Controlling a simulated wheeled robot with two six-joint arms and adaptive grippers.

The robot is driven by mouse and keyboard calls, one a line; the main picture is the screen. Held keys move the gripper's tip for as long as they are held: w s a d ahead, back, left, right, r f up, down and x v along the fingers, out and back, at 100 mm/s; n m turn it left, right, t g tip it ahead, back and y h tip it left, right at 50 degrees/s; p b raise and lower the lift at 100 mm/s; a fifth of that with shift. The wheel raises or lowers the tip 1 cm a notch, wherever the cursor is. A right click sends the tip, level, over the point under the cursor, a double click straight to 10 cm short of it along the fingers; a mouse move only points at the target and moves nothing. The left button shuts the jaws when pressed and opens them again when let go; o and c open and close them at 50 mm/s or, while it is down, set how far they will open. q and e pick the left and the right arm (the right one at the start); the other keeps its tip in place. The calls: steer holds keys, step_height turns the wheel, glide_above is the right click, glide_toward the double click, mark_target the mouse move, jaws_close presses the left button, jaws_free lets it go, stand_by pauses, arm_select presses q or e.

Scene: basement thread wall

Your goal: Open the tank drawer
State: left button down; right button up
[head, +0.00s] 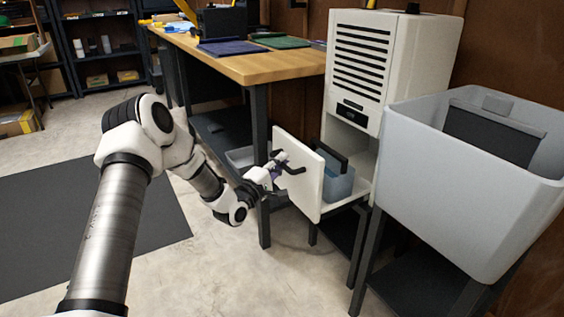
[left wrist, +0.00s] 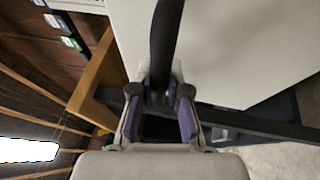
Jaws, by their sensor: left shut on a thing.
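The tank drawer's white front panel (head: 301,180) stands out from the white dehumidifier-like cabinet (head: 358,75), with a gap behind it. A bluish tank (head: 339,186) with a black handle sits in the drawer behind the panel. My left gripper (head: 276,172) is at the panel's outer face, shut on the black drawer handle (head: 292,166). In the left wrist view the dark handle (left wrist: 166,45) runs between the purple-padded fingers of my gripper (left wrist: 160,100), with the white panel (left wrist: 235,45) behind it. My right gripper is not in view.
A grey utility sink (head: 460,190) stands close on the right. A wooden workbench (head: 245,66) with dark legs is behind and left of the drawer. A grey bin (head: 245,158) is beneath the bench. Floor in front is clear, with a dark mat (head: 60,215) at left.

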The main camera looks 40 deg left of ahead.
arm_select(q)
steer(key=c, duration=1.1)
jaws_free()
steer(key=shift+c, duration=0.2)
steer(key=s+f, duration=0.2)
steer(key=s, duration=0.9)
steer(key=shift+s, duration=0.4)
steer(key=shift+f, duration=0.15)
